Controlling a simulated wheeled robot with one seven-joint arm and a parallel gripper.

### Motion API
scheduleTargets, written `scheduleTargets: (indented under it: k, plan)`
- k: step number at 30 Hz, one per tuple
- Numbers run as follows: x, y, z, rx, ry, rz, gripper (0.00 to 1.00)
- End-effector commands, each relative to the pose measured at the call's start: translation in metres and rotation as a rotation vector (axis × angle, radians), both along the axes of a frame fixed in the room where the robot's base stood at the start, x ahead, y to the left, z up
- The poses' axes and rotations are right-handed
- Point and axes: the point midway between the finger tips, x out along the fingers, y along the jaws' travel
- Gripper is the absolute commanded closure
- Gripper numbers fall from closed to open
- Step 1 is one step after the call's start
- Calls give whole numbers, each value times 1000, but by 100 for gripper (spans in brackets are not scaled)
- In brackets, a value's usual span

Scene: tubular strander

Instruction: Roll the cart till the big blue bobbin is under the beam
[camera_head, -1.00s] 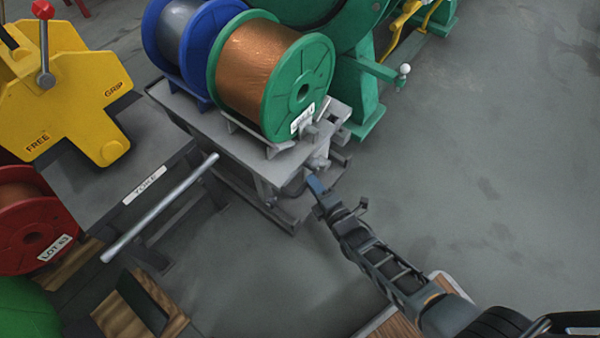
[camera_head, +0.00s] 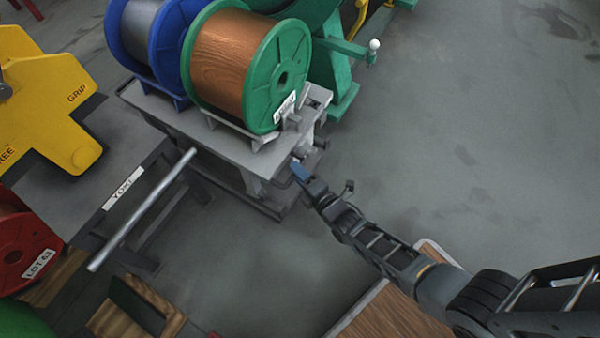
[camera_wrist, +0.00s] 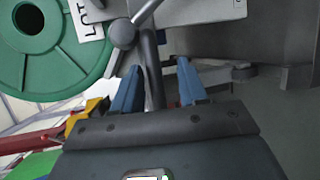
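A grey cart (camera_head: 225,147) carries the big blue bobbin (camera_head: 117,28), wound with grey wire, behind a green-flanged copper bobbin (camera_head: 276,85). Both lie in cradles on its top. My gripper (camera_head: 297,170) is at the cart's near right end, below the copper bobbin. In the wrist view, my gripper's blue fingers (camera_wrist: 158,88) stand apart with a grey bar (camera_wrist: 151,68) between them, nearer the left finger. The bar has a round knob (camera_wrist: 123,34) at its top. I cannot tell whether the fingers touch the bar. I cannot pick out the beam for certain.
A green machine frame (camera_head: 335,75) stands behind the cart. A red bobbin (camera_head: 22,245) lies lower left. The floor at right is clear.

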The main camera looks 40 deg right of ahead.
Motion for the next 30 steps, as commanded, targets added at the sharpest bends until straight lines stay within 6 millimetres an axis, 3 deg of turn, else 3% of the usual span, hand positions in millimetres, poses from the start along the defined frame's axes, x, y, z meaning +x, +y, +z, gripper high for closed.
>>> scheduleTargets:
  k: [7,21,30]
  plan:
    - [-8,-1,4,-1,-2,-2,58]
    - [-72,6,15,0,1,0,58]
    - [-76,7,16,0,-1,0,58]
